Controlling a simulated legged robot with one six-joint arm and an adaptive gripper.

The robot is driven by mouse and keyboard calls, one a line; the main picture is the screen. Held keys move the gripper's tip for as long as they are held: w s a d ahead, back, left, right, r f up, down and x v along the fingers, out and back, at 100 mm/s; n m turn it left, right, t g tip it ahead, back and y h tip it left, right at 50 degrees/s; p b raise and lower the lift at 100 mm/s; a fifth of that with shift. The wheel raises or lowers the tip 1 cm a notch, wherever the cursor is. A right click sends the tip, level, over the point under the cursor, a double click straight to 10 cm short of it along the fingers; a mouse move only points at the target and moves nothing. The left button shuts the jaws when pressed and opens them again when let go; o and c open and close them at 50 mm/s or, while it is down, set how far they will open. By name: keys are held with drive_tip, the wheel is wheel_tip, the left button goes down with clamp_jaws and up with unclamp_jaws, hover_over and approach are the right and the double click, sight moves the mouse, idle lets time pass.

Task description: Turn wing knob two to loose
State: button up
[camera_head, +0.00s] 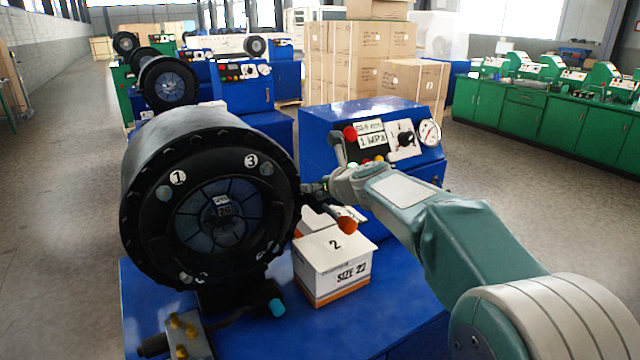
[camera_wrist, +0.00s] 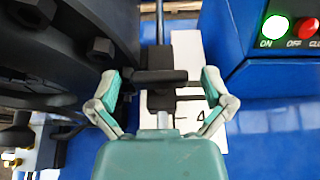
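The black crimper head (camera_head: 145,165) stands on the blue bench, with round labels 1 and 3 on its face. My gripper (camera_head: 312,187) is at its right side. In the wrist view my gripper (camera_wrist: 160,78) is open, one finger on each side of a dark wing-shaped knob (camera_wrist: 160,75) on a metal shaft. A gap shows between each finger and the knob. The knob's own number is not readable, so I cannot tell whether it is knob two. In the head view the knob cannot be made out near my gripper.
A white box (camera_head: 325,262) marked 2 and SIZE 22 stands on the bench (camera_head: 320,330) below my gripper. An orange-tipped handle (camera_head: 347,225) is close by. A blue control box (camera_head: 320,135) with gauge and buttons stands behind; its green ON button (camera_wrist: 275,28) is lit.

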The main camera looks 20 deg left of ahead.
drive_tip(key=c, duration=1)
drive_tip(key=shift+n+g, duration=0.3)
drive_tip(key=shift+g, duration=0.1)
drive_tip(key=n+g+y, duration=0.1)
drive_tip(key=n+g, duration=0.1)
drive_tip(key=n+g+y, duration=0.1)
drive_tip(key=shift+w+d+f+n+g, duration=0.15)
drive_tip(key=shift+w+n+g, duration=0.05)
drive_tip(key=shift+n+g, duration=0.2)
drive_tip(key=n+g+y, duration=0.1)
drive_tip(key=n+g, duration=0.3)
drive_tip(key=g, duration=0.1)
drive_tip(key=shift+w, duration=0.1)
drive_tip(key=shift+n+g, duration=1)
drive_tip(key=o, duration=1.1)
drive_tip(key=shift+w, duration=0.1)
drive_tip(key=shift+c, duration=0.2)
